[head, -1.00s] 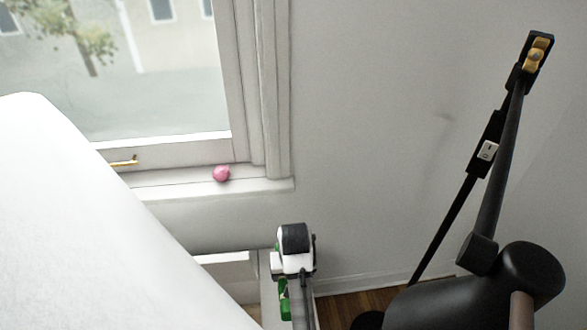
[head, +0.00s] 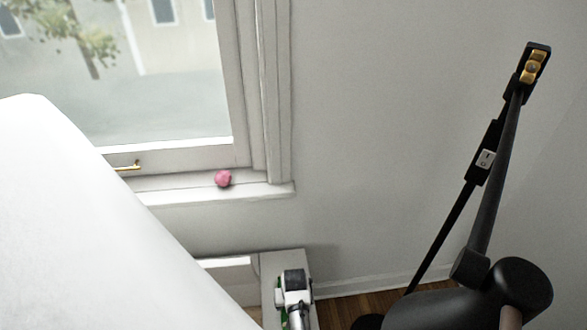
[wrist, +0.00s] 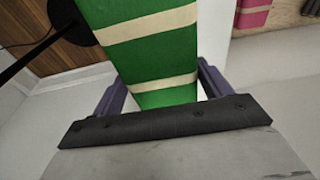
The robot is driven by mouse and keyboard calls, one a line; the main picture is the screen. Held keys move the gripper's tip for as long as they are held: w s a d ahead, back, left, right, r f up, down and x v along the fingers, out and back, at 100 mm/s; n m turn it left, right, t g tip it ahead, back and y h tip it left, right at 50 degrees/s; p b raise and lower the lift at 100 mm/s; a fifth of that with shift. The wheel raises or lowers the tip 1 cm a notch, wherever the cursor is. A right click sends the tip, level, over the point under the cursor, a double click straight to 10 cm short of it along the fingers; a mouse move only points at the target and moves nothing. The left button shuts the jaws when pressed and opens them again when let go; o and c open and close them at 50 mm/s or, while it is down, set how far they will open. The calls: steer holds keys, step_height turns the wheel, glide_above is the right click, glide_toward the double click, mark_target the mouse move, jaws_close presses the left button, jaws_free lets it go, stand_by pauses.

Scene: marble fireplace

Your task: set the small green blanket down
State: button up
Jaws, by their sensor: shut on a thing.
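The small green blanket (wrist: 150,55) has cream stripes and stands out large between the two fingers of my gripper (wrist: 162,82) in the wrist view. My gripper is shut on it, with a finger on each side. In the head view my arm's end and gripper (head: 293,287) are low in the picture, over a white surface (head: 281,262) below the window. Only a sliver of green shows there beside the gripper; the rest is hidden by it. I cannot tell whether the blanket touches the surface under it.
A pink round thing (head: 223,178) sits on the windowsill (head: 262,190). A black floor lamp (head: 480,165) stands to the right on the wood floor (head: 345,307). A large white form (head: 80,220) fills the left. A pink striped thing (wrist: 252,14) lies at the wrist view's upper right.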

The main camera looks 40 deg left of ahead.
steer(key=shift+f, duration=0.1)
steer(key=o, duration=1.1)
